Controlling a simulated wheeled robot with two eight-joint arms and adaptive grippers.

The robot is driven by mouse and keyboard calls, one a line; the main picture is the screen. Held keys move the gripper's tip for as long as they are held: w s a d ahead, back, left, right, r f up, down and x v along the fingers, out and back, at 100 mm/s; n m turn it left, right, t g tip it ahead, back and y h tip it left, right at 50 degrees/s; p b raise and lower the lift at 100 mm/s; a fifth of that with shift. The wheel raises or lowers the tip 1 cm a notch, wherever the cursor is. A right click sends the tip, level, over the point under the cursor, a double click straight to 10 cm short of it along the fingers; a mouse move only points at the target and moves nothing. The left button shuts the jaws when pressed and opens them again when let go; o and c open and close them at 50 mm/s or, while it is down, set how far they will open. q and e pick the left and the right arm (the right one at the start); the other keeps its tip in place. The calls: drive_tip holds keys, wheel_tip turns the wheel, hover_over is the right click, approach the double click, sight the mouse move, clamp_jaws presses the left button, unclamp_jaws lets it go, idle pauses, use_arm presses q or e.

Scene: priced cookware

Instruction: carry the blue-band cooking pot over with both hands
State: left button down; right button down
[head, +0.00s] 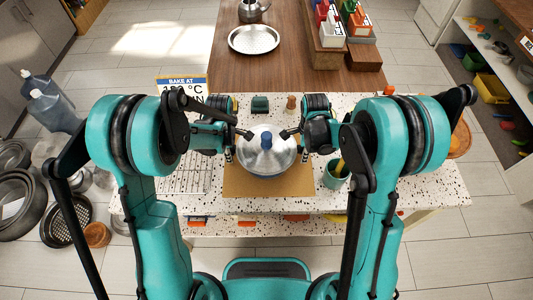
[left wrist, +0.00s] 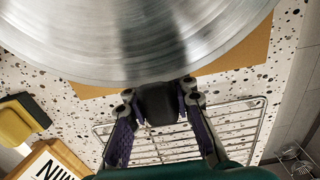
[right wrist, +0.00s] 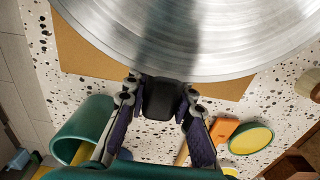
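The cooking pot (head: 255,160) is silver with a lid and a blue knob (head: 266,141). It is over a brown mat (head: 240,188) on the speckled counter; I cannot tell whether it touches the mat. Its band is not clear from above. My left gripper (head: 239,134) is at the pot's left side, its fingers closed about a dark handle (left wrist: 158,103) in the left wrist view. My right gripper (head: 292,133) is at the right side, its fingers closed about the other dark handle (right wrist: 163,98) in the right wrist view.
A green cup (head: 334,176) with utensils stands at the right. Beyond, the wooden table (head: 235,75) holds a round silver tray (head: 254,39) and boxes (head: 332,40); its near part is clear.

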sight(299, 149)
use_arm(q)
drive_tip(key=shift+r, duration=0.1)
use_arm(e)
drive_tip(key=shift+r, duration=0.1)
idle(0.7)
